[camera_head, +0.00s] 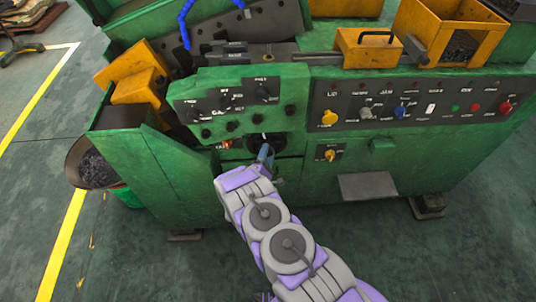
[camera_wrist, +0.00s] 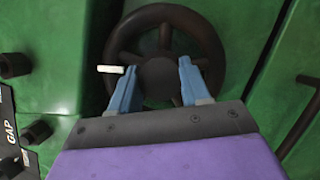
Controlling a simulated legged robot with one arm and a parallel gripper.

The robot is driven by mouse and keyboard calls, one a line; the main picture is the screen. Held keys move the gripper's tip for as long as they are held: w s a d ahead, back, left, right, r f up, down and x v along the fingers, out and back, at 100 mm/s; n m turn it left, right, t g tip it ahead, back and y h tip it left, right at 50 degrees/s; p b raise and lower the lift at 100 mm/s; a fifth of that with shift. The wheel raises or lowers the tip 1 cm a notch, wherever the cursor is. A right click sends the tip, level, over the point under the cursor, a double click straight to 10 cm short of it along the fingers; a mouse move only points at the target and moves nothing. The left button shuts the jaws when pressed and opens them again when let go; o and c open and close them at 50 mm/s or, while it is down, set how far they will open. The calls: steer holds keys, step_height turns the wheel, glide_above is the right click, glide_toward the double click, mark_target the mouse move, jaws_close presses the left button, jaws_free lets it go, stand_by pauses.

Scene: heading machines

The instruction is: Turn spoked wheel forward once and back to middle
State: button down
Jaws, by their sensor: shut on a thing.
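The spoked wheel (camera_wrist: 210,45) is dark brown with a round hub and several spokes. It fills the upper middle of the wrist view, in front of the green machine. In the head view the wheel (camera_head: 279,142) is a small dark round, partly hidden by my gripper (camera_head: 265,153). In the wrist view the two blue fingers of my gripper (camera_wrist: 158,68) reach over the wheel's lower part, one on each side of the hub. They are spread apart and shut on the wheel. The exact contact is hard to see. The lower rim is hidden by my gripper.
A short pale peg (camera_wrist: 110,69) sticks out left of the left finger. Dark knobs (camera_wrist: 15,65) stand at the left. The green machine's knob panel (camera_head: 233,105) is above the wheel, and a button panel (camera_head: 410,108) is to the right. Open floor (camera_head: 440,240) lies in front.

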steer(key=shift+a+f, duration=0.15)
steer(key=shift+f, duration=0.05)
steer(key=c, duration=1)
jaws_free()
steer(key=o, duration=0.5)
steer(key=shift+w+a, duration=0.1)
steer(key=shift+a, duration=0.05)
steer(key=shift+c, duration=0.2)
steer(key=p+v, duration=0.1)
steer(key=v, duration=1.6)
steer(key=shift+s, duration=0.25)
steer(key=shift+r, duration=0.1)
